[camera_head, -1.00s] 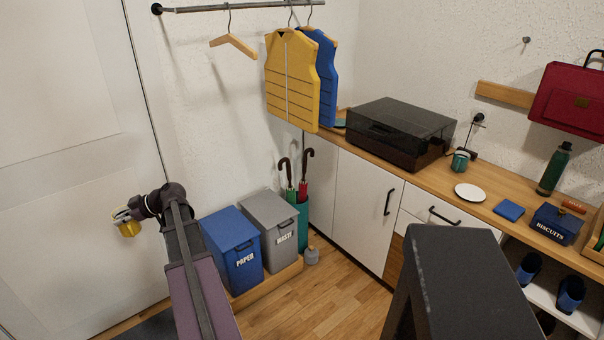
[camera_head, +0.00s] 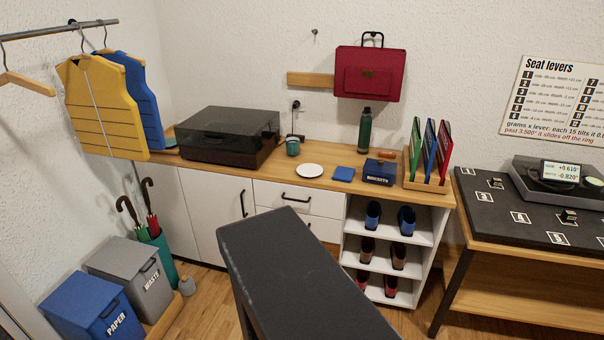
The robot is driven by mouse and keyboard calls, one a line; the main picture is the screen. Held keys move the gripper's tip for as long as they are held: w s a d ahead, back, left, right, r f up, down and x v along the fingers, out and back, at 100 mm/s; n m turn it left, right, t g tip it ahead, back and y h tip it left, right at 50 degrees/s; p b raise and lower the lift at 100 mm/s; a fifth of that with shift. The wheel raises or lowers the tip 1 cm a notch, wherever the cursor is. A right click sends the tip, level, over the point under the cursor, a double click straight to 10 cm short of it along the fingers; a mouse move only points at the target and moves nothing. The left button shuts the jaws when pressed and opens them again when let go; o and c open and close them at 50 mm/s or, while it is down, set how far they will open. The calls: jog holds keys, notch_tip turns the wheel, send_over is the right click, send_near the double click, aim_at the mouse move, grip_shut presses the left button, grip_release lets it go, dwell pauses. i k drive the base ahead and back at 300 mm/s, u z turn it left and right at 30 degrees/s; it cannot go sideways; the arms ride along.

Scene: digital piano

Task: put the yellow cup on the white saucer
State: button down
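The white saucer (camera_head: 309,170) lies flat on the wooden top of the low cabinet, with nothing on it. It sits between a small teal mug and a blue square item. The yellow cup is not in this view. My gripper is also out of view, so I cannot see its hold now.
The teal mug (camera_head: 293,147) and dark-lidded box (camera_head: 228,136) stand left of the saucer. The blue square (camera_head: 344,174), biscuit box (camera_head: 379,172) and green bottle (camera_head: 365,130) are to its right. The cabinet top (camera_head: 262,171) is bare just left of the saucer.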

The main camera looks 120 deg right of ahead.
aim_at(308, 171)
jog(key=u, duration=0.5)
jog(key=k, duration=0.15)
jog(key=z, duration=3.8)
jog(key=i, duration=0.7)
jog(key=z, duration=0.05)
